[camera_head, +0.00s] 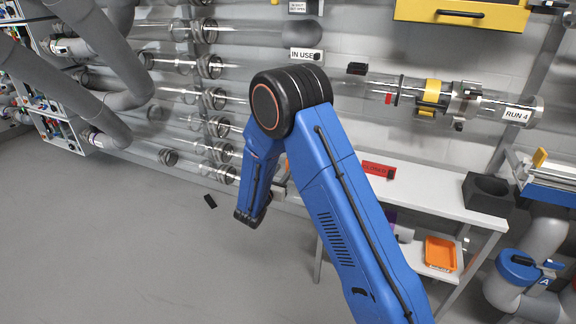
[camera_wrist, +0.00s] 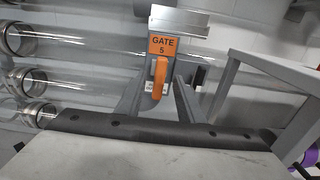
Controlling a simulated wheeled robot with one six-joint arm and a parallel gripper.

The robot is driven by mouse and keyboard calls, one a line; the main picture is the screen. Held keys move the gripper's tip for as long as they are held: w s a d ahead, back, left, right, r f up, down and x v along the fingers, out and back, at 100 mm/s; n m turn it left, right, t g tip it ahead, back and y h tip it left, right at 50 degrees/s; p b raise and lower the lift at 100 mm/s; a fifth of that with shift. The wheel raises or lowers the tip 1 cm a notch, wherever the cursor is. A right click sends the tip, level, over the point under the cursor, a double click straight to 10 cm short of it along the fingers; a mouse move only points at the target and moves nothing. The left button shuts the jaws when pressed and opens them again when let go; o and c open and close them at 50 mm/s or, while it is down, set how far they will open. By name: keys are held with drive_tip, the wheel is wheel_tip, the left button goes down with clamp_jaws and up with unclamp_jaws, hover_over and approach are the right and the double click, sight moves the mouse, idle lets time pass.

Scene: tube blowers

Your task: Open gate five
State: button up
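In the wrist view, an orange label reading GATE 5 (camera_wrist: 163,45) sits below a bare metal plate (camera_wrist: 180,19) on a clear horizontal tube. An orange handle (camera_wrist: 160,76) hangs upright under the label. My gripper (camera_wrist: 162,84) is open, with its two grey fingers pointing at the handle. The handle shows between the fingers, with a gap on the right; whether a finger touches it I cannot tell. In the head view my blue arm hides gate five and most of the gripper.
A white bench (camera_head: 430,190) stands right of my arm, with a red sign (camera_head: 378,169) and a dark block (camera_head: 488,194). An orange tray (camera_head: 440,253) is on its lower shelf. A RUN 4 tube (camera_head: 515,114) is above. A small black piece (camera_head: 210,201) lies on the clear floor at left.

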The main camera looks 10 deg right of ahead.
drive_tip(key=shift+x, duration=2.8)
clamp_jaws()
